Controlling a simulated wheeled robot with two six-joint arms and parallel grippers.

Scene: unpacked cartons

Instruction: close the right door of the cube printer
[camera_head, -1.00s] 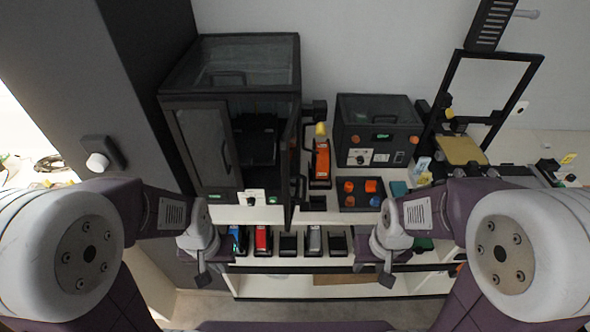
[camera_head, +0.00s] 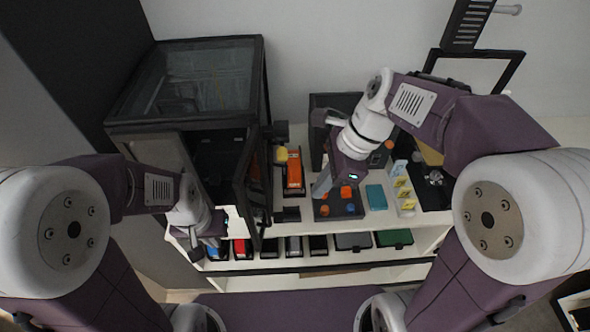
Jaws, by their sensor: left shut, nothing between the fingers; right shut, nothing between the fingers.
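The cube printer (camera_head: 190,75) is a black-framed cabinet with glass panels at the back left. Its right door (camera_head: 251,185) stands open, swung out toward me, with the dark interior (camera_head: 215,160) showing beside it. The left door (camera_head: 162,153) is at the cabinet's left front, partly hidden by my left arm. My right gripper (camera_head: 321,186) is shut and empty, over the small tray, to the right of the open door and apart from it. My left gripper (camera_head: 196,252) is shut and empty, low in front of the printer, left of the open door's lower edge.
An orange-and-black tool (camera_head: 293,172) stands just right of the door. A tray with orange and blue knobs (camera_head: 340,203) lies under my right gripper. A black box (camera_head: 318,103) is behind my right wrist. Several bins (camera_head: 293,247) line the lower shelf. A teal block (camera_head: 376,197) lies right.

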